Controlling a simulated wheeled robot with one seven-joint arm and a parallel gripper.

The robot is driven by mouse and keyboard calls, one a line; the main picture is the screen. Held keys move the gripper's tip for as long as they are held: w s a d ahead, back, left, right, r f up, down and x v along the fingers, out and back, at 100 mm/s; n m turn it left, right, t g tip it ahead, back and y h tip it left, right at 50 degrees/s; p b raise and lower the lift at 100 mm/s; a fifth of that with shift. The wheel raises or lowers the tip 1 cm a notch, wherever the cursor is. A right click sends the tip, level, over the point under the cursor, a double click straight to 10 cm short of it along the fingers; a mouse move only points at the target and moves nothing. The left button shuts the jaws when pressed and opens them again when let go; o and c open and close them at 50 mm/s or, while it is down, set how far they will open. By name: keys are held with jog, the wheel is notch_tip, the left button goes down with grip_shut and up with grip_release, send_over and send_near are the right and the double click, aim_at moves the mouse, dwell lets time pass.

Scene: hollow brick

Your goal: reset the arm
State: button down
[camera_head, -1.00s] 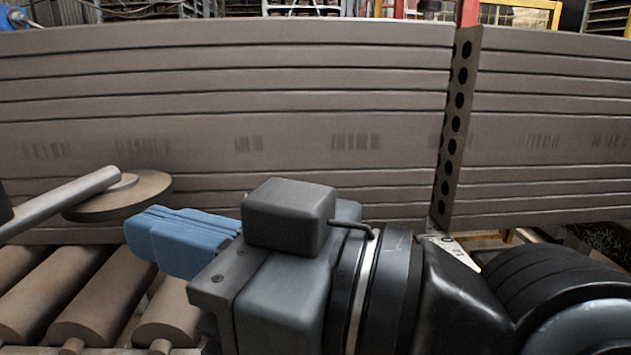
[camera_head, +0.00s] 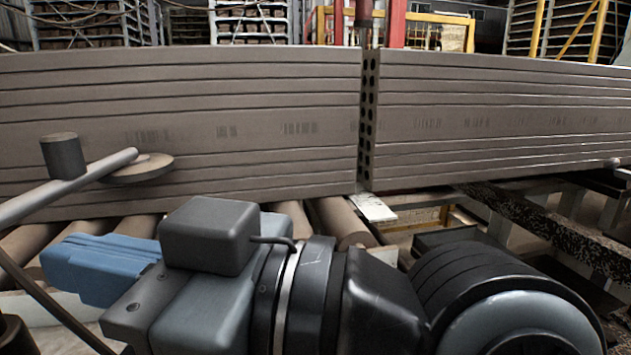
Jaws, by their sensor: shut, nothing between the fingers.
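My gripper (camera_head: 62,268) shows at the lower left, with blue fingers pointing left and a dark grey wrist housing to their right. The fingers look closed together with nothing between them. My arm stretches from there to the lower right corner. The fingertips' far side is hidden.
A long grey-brown grooved brick column (camera_head: 220,125) crosses the view, with a narrow gap near the middle right. Below it lie several rollers (camera_head: 345,222). A round disc on a metal rod (camera_head: 95,175) stands at left. Racks and yellow frames (camera_head: 440,18) fill the background.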

jog(key=w+d+f+m+t+h+p, duration=0.1)
jog(key=d+f+m+t+h, duration=0.5)
jog(key=d+f, duration=0.4)
jog(key=w+d+f+m+t+h, duration=0.1)
jog(key=d+f+m+t+h, duration=0.4)
jog(key=d+f+m, duration=0.55)
jog(key=s+d+f+t+h, duration=0.1)
jog(key=s+d+f+h, duration=0.1)
jog(key=s+d+f, duration=0.3)
jog(key=s+d+f+h, duration=0.2)
jog(key=s+d+h, duration=0.15)
jog(key=s, duration=0.35)
jog(key=s+d+r+h+p, duration=0.1)
jog(key=s+d, duration=0.4)
jog(key=s, duration=0.7)
jog(key=shift+h, duration=0.35)
jog(key=shift+w+n, duration=0.1)
jog(key=shift+n, duration=0.15)
